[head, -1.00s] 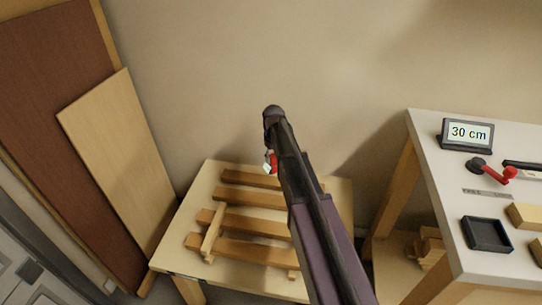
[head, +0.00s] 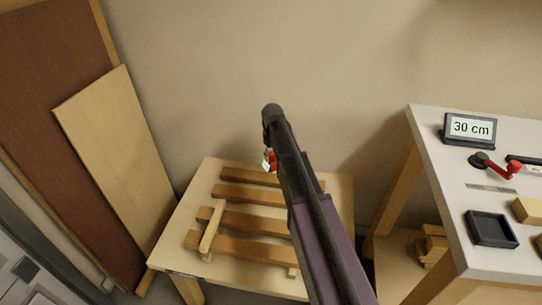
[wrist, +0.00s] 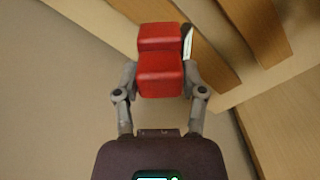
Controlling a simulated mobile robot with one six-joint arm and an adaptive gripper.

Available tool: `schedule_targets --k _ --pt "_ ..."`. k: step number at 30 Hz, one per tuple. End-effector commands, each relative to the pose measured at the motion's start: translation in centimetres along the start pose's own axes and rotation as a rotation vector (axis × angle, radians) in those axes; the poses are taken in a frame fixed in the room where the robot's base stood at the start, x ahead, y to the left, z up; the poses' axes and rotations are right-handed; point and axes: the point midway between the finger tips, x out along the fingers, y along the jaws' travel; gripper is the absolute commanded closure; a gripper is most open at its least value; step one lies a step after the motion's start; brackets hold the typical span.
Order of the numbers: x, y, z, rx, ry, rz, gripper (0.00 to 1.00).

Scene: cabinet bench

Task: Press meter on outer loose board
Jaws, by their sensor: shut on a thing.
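My gripper (wrist: 160,82) is shut on a red meter (wrist: 160,60), a blocky body with a thin pale edge at its right. In the head view the meter (head: 269,161) shows just left of my arm, near the far end of a low table (head: 180,250). Several loose boards lie on this table: a far board (head: 240,175), two middle ones (head: 235,193) (head: 245,221) and a front board (head: 235,247). My arm hides parts of them. In the wrist view, boards (wrist: 258,30) pass at the upper right, beside the meter; contact cannot be told.
A short stick (head: 211,230) lies across boards at the left. A light panel (head: 115,150) and a dark panel (head: 50,80) lean left. At right, a white bench (head: 440,160) carries a "30 cm" display (head: 470,128), a red-handled tool (head: 500,169) and a black tray (head: 490,229).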

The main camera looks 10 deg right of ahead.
Motion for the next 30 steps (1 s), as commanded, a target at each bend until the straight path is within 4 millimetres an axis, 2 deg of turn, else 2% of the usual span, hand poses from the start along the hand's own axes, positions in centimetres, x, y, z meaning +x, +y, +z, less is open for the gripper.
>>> schedule_targets --k 3,12,30 --pt "1.4 0.0 0.0 0.000 0.000 0.000 1.00" --pt "3.5 -0.1 0.0 -0.001 0.000 0.000 1.00" --pt "4.1 -0.1 -0.1 -0.002 0.000 0.000 1.00"
